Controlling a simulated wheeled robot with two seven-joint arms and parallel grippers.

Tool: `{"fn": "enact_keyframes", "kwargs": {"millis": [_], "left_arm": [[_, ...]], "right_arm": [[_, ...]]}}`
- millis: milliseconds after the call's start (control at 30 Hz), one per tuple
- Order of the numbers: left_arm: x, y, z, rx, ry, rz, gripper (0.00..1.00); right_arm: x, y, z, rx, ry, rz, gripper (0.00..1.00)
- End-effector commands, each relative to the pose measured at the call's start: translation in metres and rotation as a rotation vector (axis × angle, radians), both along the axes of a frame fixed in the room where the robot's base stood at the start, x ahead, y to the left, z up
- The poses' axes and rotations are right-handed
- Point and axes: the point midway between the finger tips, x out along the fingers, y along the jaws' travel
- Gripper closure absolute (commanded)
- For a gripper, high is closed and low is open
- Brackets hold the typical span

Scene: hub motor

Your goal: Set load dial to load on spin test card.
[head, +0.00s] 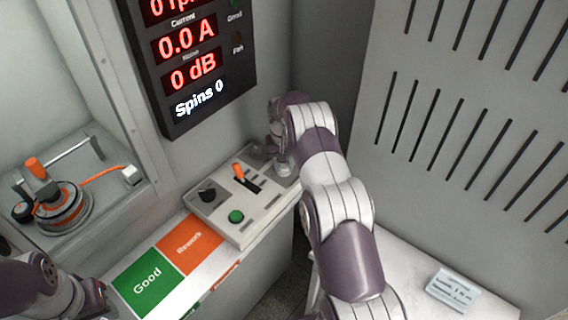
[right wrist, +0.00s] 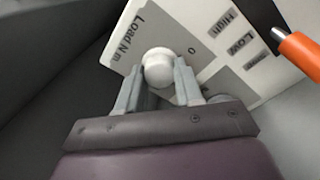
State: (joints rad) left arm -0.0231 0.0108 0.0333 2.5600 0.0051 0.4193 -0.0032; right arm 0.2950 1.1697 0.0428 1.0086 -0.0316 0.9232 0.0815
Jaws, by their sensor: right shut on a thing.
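The load dial is a white round knob (right wrist: 158,66) beside the print "Load N m" and a "0" in the right wrist view. My right gripper (right wrist: 155,88) has its two fingers on either side of this knob and is shut on it. In the head view my right gripper (head: 283,168) is at the back right corner of the control panel (head: 262,222), and the dial is hidden there. A pale card (head: 452,288) with small unreadable print lies on the right surface; it may be the spin test card. Only part of my left arm shows at lower left.
The panel also has an orange lever (head: 239,173), a black knob (head: 207,191) and a green button (head: 236,216). A display (head: 190,65) above reads 0.0 A, 0 dB, Spins 0. A hub motor (head: 52,207) sits left. Green "Good" (head: 146,281) and orange "Rework" (head: 190,242) areas lie in front.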

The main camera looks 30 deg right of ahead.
Motion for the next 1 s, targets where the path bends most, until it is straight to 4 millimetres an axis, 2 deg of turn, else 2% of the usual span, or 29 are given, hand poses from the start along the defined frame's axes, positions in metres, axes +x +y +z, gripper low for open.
{"fn": "enact_keyframes", "kwargs": {"millis": [267, 300, 367, 667, 767, 833, 900, 1000], "left_arm": [[0.000, 0.000, 0.000, 0.000, 0.000, 0.000, 0.58], [0.000, 0.000, 0.000, 0.000, 0.000, 0.000, 0.58], [0.000, 0.000, 0.000, 0.000, 0.000, 0.000, 0.58], [0.000, 0.000, 0.000, 0.000, 0.000, 0.000, 0.58], [0.000, 0.000, 0.000, 0.000, 0.000, 0.000, 0.58], [0.000, 0.000, 0.001, 0.000, 0.000, 0.000, 0.58], [0.000, 0.000, 0.036, 0.000, 0.001, 0.000, 0.58], [0.000, 0.000, 0.063, 0.000, -0.001, 0.000, 0.58]], "right_arm": [[0.001, -0.001, 0.002, -0.002, -0.005, 0.000, 0.95], [0.001, -0.001, 0.002, -0.002, -0.005, 0.000, 0.58], [0.001, -0.001, 0.002, -0.001, -0.004, 0.000, 0.39], [0.001, 0.000, 0.002, -0.001, -0.003, 0.000, 0.39], [0.002, 0.000, 0.015, -0.002, -0.006, 0.000, 0.39], [0.001, 0.000, 0.031, -0.002, -0.006, 0.000, 0.39], [0.001, 0.001, 0.065, -0.001, -0.002, 0.001, 0.39], [0.001, 0.002, 0.094, -0.001, -0.002, 0.001, 0.39]]}}
